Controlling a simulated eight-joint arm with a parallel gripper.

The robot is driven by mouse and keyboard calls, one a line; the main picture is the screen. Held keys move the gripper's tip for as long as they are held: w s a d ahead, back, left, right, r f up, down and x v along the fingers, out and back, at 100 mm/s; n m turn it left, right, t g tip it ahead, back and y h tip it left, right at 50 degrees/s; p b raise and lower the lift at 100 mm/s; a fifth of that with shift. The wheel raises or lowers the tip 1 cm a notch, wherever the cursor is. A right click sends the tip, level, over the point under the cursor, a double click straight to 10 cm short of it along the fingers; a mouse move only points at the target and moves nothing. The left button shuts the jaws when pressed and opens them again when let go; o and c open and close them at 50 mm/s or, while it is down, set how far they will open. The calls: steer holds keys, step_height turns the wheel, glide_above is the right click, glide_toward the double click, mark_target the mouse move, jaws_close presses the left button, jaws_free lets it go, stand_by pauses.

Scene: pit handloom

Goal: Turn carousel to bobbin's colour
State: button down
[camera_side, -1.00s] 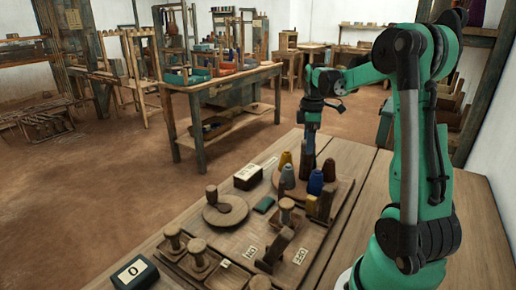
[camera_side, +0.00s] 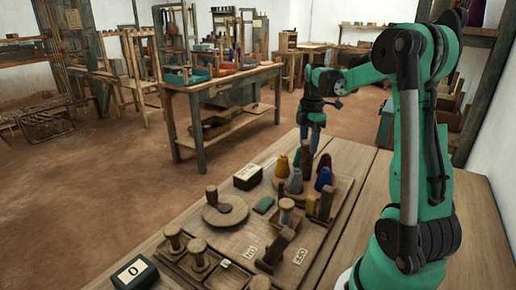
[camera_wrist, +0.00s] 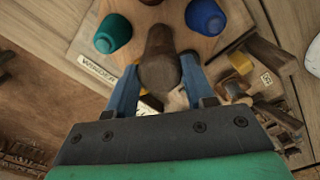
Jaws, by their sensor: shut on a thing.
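The round wooden carousel (camera_side: 280,196) stands on the far part of the bench board. It carries a yellow cone (camera_side: 282,166), a grey cone (camera_side: 294,182) and a blue cone (camera_side: 323,178). The wrist view shows the blue cone (camera_wrist: 205,17) and a teal cone (camera_wrist: 113,34). My gripper (camera_wrist: 160,68) is shut on a dark wooden upright handle (camera_wrist: 159,50) of the carousel, one blue finger on each side. In the side view my gripper (camera_side: 315,145) points down behind the cones. A small yellow piece (camera_side: 311,205), maybe the bobbin, sits in front of the carousel; it also shows in the wrist view (camera_wrist: 241,63).
A dark labelled box (camera_side: 247,177) stands left of the carousel. A round wooden disc with a crank (camera_side: 225,212), wooden pegs (camera_side: 198,250), a lever by ON and OFF labels (camera_side: 275,250) and a black box marked 0 (camera_side: 135,272) are nearer. The bench's right side is clear.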

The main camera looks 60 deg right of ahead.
steer(key=shift+c, duration=1.6)
jaws_free()
steer(key=shift+r, duration=0.1)
steer(key=shift+r, duration=2.75)
steer(key=a+f+m+t, duration=0.2)
steer(key=a+m, duration=0.3)
steer(key=a, duration=0.8)
steer(key=w+a+f+m+t, duration=0.1)
steer(key=a+m+t, duration=0.4)
steer(key=a, duration=0.8)
steer(key=shift+a+f+m, duration=0.3)
steer(key=shift+f+m, duration=0.05)
steer(key=shift+m, duration=0.15)
